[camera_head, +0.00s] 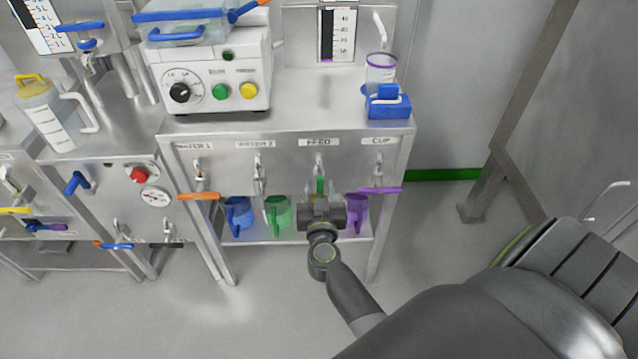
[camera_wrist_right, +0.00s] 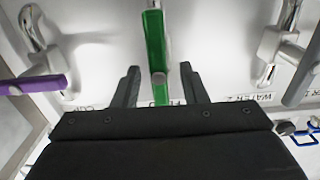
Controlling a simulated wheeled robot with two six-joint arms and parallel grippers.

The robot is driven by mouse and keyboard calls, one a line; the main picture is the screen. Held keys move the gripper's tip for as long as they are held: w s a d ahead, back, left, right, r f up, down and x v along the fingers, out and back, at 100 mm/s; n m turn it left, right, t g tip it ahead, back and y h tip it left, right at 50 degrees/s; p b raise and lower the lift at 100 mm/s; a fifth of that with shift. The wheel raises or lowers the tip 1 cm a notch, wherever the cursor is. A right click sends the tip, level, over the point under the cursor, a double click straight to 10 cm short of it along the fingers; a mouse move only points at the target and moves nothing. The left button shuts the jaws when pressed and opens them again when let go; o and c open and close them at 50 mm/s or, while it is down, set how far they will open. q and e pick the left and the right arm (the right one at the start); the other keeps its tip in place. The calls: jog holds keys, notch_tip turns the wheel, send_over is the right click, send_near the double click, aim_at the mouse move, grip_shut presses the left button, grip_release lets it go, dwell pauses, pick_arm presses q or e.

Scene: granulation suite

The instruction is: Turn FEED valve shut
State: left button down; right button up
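The FEED valve (camera_head: 319,164) sits under its label on the front of the steel cabinet. Its green handle (camera_head: 320,186) points down, in line with the spout. In the right wrist view the green handle (camera_wrist_right: 154,42) runs between the two dark fingers of my right gripper (camera_wrist_right: 159,72). The fingers stand apart on either side of it, with a gap visible at the left finger. In the head view my right gripper (camera_head: 321,205) is just below the valve and hides the handle's lower end. My left gripper is not in view.
The CUP valve's purple handle (camera_head: 380,190) lies sideways close on the right; the WATER 2 valve (camera_head: 259,170) is on the left. Blue (camera_head: 238,214), green (camera_head: 277,214) and purple (camera_head: 356,208) jugs stand on the shelf below. The floor in front is clear.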

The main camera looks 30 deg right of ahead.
jog(key=shift+w+d, duration=0.1)
jog(key=shift+w, duration=0.05)
grip_shut()
dwell(0.4)
